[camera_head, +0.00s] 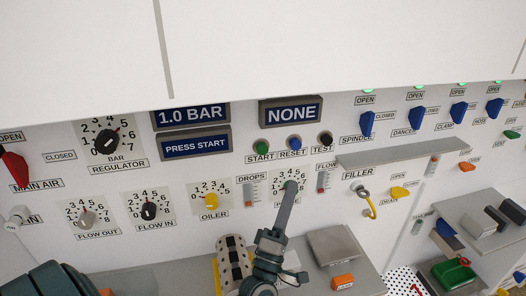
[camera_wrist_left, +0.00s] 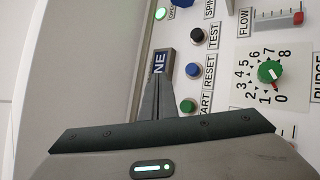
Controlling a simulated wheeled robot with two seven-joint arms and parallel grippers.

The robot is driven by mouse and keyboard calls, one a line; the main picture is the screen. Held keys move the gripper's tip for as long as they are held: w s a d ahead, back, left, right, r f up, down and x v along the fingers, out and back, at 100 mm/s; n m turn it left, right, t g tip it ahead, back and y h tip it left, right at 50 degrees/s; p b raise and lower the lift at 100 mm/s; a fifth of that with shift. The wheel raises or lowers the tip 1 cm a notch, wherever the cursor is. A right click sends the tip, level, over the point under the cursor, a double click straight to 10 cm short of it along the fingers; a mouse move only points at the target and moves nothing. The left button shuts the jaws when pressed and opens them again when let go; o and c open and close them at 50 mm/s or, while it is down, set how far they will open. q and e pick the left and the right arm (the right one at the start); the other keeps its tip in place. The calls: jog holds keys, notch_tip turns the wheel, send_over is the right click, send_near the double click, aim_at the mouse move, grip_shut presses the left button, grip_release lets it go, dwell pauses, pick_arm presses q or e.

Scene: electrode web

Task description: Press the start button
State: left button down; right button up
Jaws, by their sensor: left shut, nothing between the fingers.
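The green start button (camera_head: 260,146) sits on the white panel under the "NONE" display, labelled START. In the left wrist view the green button (camera_wrist_left: 188,106) shows just right of my fingers, its label partly hidden. My left gripper (camera_head: 290,187) is shut and empty. In the head view its fingertips overlap the dial below and right of the start button. In the left wrist view the shut fingers (camera_wrist_left: 160,80) point toward the display's edge. I see no contact with the button; the gap to the panel is hard to judge. My right gripper is not in view.
The blue reset button (camera_head: 295,143) and black test button (camera_head: 326,138) stand right of the start button. The dial with a green knob (camera_wrist_left: 269,72) lies close by. A grey shelf (camera_head: 400,151) juts out at right. The panel between buttons and oiler dial (camera_head: 210,200) is fairly clear.

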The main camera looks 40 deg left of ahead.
aim_at(264, 147)
pick_arm(q)
jog(key=shift+s+a+r+n+g+y, duration=0.15)
jog(key=shift+a+r+n+y, duration=0.15)
jog(key=shift+a+n+y, duration=0.6)
jog(key=shift+s+a+r+n+g+y, duration=0.25)
jog(key=shift+a+n+y, duration=0.2)
jog(key=shift+n+y, duration=0.85)
jog(key=shift+s+a+r+n+g+y, duration=0.1)
jog(key=shift+a+r+n+y, duration=0.25)
jog(key=shift+a+n+y, duration=0.55)
jog(key=shift+w+d, duration=0.1)
jog(key=shift+d, duration=0.05)
jog(key=w+a+b, duration=0.1)
jog(key=w+a, duration=0.4)
jog(key=a, duration=0.1)
jog(key=shift+w+a, duration=0.3)
jog(key=shift+w+a+b, duration=0.5)
jog(key=shift+w+a, duration=0.3)
jog(key=shift+a, duration=0.1)
dwell(1.3)
jog(key=shift+s, duration=0.1)
jog(key=shift+s+d, duration=0.7)
jog(key=shift+d, duration=0.2)
jog(key=shift+d, duration=0.1)
